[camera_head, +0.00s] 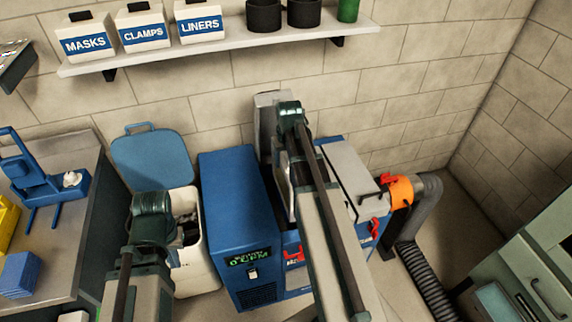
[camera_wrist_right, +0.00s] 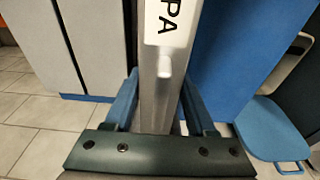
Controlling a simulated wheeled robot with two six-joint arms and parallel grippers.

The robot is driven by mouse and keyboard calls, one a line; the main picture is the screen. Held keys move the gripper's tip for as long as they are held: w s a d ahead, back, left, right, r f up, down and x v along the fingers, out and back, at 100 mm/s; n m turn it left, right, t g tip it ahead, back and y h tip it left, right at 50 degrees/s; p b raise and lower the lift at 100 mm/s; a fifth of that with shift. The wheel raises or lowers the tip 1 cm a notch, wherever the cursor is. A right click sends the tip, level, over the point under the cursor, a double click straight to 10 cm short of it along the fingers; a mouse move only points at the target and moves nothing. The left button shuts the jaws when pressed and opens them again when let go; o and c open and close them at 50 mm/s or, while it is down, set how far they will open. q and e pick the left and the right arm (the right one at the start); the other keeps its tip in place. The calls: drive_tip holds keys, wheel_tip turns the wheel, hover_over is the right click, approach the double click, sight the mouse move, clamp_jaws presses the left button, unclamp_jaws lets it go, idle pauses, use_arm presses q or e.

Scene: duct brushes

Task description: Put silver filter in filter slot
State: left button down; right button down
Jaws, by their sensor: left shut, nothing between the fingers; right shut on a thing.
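The silver filter (camera_head: 266,120) stands upright near the back wall in the head view, partly hidden by my right arm. My right gripper (camera_head: 290,112) is at its top. In the right wrist view the blue fingers (camera_wrist_right: 158,105) of my right gripper are shut on the filter's silver edge (camera_wrist_right: 165,75), which bears a white label ending "PA". The blue filter machine (camera_head: 336,150) has a grey top. My right arm covers much of its left part, and I cannot make out the filter slot. My left gripper (camera_head: 152,215) is shut and empty above the white bin.
A blue cabinet (camera_head: 236,215) with a lit display stands left of the machine. The white bin (camera_head: 196,270) has its blue lid (camera_head: 153,158) open. An orange collar (camera_head: 400,192) and grey duct lie right. A shelf (camera_head: 225,48) with boxes hangs above.

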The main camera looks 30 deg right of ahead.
drive_tip(key=shift+w+d+f+b, duration=0.2)
drive_tip(key=shift+f+b, duration=0.2)
drive_tip(key=shift+f, duration=0.15)
drive_tip(key=shift+w+d+f+b, duration=0.1)
drive_tip(key=shift+w+f+b, duration=0.1)
drive_tip(key=shift+f+b, duration=0.25)
drive_tip(key=shift+f, duration=0.25)
